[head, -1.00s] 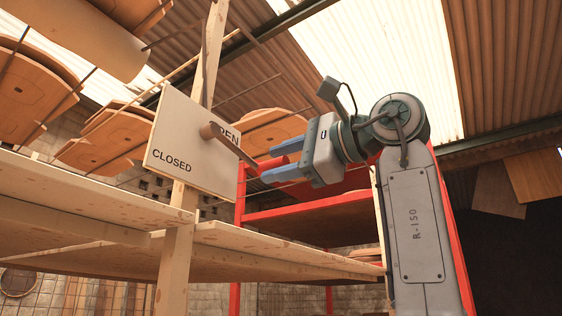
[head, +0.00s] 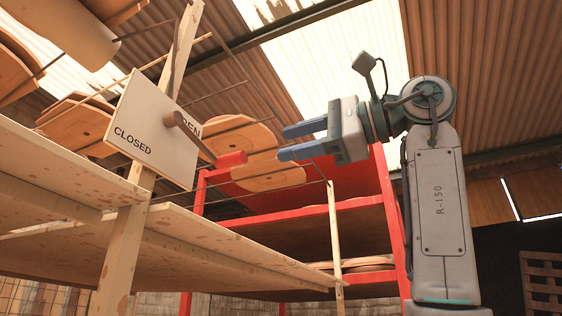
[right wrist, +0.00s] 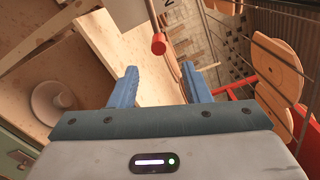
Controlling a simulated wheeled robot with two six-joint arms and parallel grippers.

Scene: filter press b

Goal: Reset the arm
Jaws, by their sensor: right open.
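My right gripper (head: 303,141) is open and empty in the head view, its two blue fingers pointing left. The lever with a red handle end (head: 232,159) sticks out from a white sign board (head: 150,130) marked OPEN and CLOSED. The gripper is apart from the red handle, a short way to its right. In the right wrist view the open fingers (right wrist: 162,88) show with the red handle (right wrist: 158,44) beyond them, between their directions. The lever partly covers the word OPEN. My left gripper is not in view.
Wooden shelves (head: 190,235) on a post (head: 122,245) fill the lower left. A red rack (head: 300,221) stands behind my right arm. Wooden boards (head: 235,140) hang on rods behind the sign. A wooden pallet (head: 541,285) stands at the far right.

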